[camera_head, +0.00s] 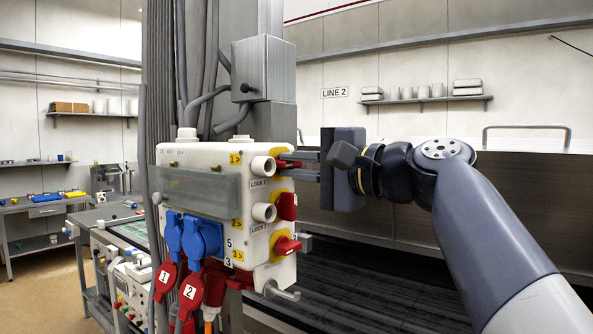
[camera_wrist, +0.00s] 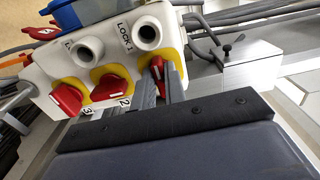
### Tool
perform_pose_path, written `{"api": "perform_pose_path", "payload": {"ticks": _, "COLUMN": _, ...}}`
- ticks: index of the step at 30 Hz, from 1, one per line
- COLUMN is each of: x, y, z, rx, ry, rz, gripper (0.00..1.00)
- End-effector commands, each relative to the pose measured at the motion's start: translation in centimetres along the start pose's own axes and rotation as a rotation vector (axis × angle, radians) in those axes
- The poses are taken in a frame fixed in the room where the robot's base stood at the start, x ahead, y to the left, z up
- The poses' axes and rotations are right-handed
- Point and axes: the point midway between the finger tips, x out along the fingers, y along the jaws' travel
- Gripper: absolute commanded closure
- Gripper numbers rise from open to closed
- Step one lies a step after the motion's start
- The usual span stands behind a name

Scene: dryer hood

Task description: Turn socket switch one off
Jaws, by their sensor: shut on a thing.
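The white socket box (camera_head: 205,155) has a column of red rotary switches on yellow plates on its right side. Switch one (camera_head: 288,164) is the top one, by the yellow label 1. My gripper (camera_head: 296,166) reaches it from the right and is shut on its red handle. In the wrist view, the two grey fingers of my gripper (camera_wrist: 158,76) lie on either side of switch one (camera_wrist: 157,66), partly hiding it. Switch two (camera_head: 286,206) and switch three (camera_head: 287,245) are below, untouched. Switch one's exact angle is hard to tell.
Two round white lock sockets (camera_head: 263,166) sit just left of the switches. Blue plugs (camera_head: 202,236) and red plugs (camera_head: 190,290) hang at the box front. A grey junction box (camera_head: 263,68) is above. A metal peg (camera_head: 282,292) sticks out below.

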Motion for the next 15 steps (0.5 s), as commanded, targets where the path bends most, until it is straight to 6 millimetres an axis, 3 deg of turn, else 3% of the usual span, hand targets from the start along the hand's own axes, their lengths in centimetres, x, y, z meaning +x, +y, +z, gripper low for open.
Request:
{"api": "perform_pose_path", "payload": {"ticks": 5, "x": 0.01, "y": 0.05, "z": -0.02, "rx": -0.001, "ry": 0.0, "rz": 0.003, "gripper": 1.0}}
{"api": "perform_pose_path", "payload": {"ticks": 6, "x": 0.01, "y": 0.05, "z": -0.02, "rx": -0.001, "ry": 0.0, "rz": 0.003, "gripper": 0.86}}
{"api": "perform_pose_path", "payload": {"ticks": 13, "x": 0.02, "y": 0.05, "z": -0.02, "rx": 0.0, "ry": 0.0, "rz": 0.002, "gripper": 0.68}}
{"api": "perform_pose_path", "payload": {"ticks": 15, "x": 0.02, "y": 0.04, "z": -0.02, "rx": 0.001, "ry": 0.0, "rz": 0.002, "gripper": 0.66}}
